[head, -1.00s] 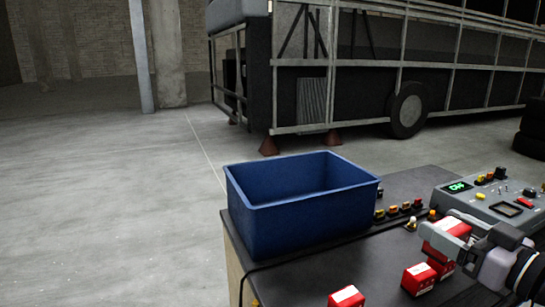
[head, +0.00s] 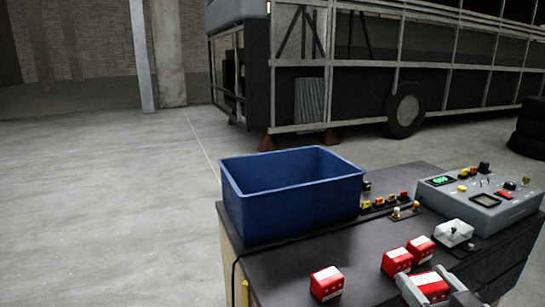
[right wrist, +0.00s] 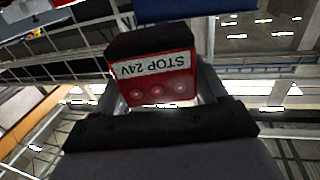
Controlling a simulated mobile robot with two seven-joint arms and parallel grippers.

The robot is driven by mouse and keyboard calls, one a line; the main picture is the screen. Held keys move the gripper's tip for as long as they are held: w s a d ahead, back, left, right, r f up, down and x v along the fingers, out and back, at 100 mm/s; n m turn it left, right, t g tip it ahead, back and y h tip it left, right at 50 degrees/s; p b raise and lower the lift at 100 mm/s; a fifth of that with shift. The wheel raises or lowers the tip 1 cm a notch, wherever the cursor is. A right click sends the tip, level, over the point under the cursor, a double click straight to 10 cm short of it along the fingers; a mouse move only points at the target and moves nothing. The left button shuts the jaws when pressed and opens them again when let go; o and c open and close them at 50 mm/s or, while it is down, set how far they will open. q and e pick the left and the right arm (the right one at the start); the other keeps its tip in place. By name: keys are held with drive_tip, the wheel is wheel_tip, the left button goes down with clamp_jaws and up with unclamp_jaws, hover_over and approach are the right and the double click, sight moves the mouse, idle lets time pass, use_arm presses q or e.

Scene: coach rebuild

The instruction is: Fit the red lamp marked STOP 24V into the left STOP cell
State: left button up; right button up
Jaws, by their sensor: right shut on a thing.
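My right gripper (head: 428,284) is shut on a red lamp (head: 432,287), near the bottom edge of the head view at the bench's near side. In the right wrist view the same lamp (right wrist: 152,80) sits between the fingers, and its white label reads STOP 24V, upside down. Three other red lamps with white labels lie on the bench: one apart (head: 327,283) and two close together, a nearer one (head: 397,263) and a farther one (head: 421,249). My left gripper is out of view. I cannot make out the left STOP cell in these frames.
A blue bin (head: 290,205) stands on the dark bench (head: 300,255). A bus frame (head: 350,90) stands beyond open floor.

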drive_tip(key=s+a+f+m+h, duration=0.2)
drive_tip(key=s+a+f+h, duration=0.1)
drive_tip(key=s+a+f, duration=0.2)
drive_tip(key=shift+s+a, duration=0.4)
drive_tip(key=shift+s, duration=0.2)
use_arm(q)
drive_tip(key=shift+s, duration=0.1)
use_arm(e)
drive_tip(key=shift+w, duration=0.1)
